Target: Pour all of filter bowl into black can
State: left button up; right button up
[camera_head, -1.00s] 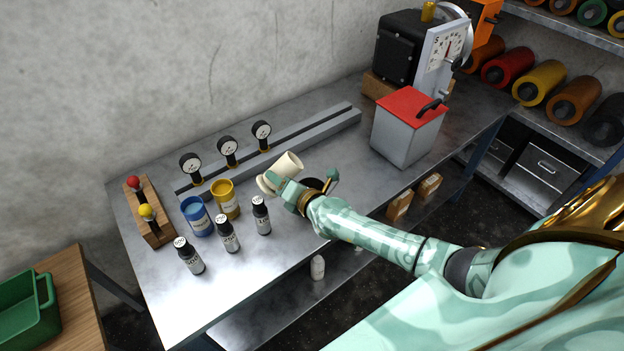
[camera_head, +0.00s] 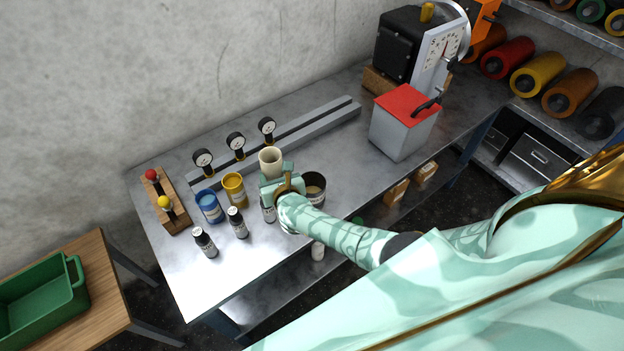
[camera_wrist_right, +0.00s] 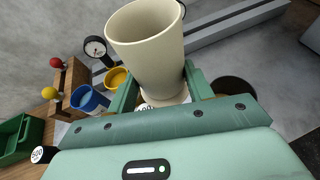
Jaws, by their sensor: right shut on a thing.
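The filter bowl is a cream cup (camera_head: 270,162), held nearly upright above the bench. It also shows large in the right wrist view (camera_wrist_right: 147,48), between my fingers. My right gripper (camera_head: 280,182) is shut on it near its lower part. The black can (camera_head: 318,200) stands open just right of my right gripper, and pale tan material shows inside it. Its dark rim also shows in the right wrist view (camera_wrist_right: 235,86), partly hidden by my gripper. The bowl's inside looks pale, and I cannot tell whether anything is in it. My left gripper is not in view.
A blue can (camera_head: 209,208), a yellow can (camera_head: 234,190) and small dark bottles (camera_head: 237,223) stand left of my gripper. Gauges (camera_head: 236,143) stand on a rail behind. A red-lidded box (camera_head: 403,130) is at the right.

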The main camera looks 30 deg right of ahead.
aim_at(268, 153)
jog(key=shift+r, duration=0.1)
notch_tip(268, 153, up, 6)
jog(key=p, duration=0.6)
jog(key=shift+r, duration=0.15)
jog(key=shift+f, duration=0.2)
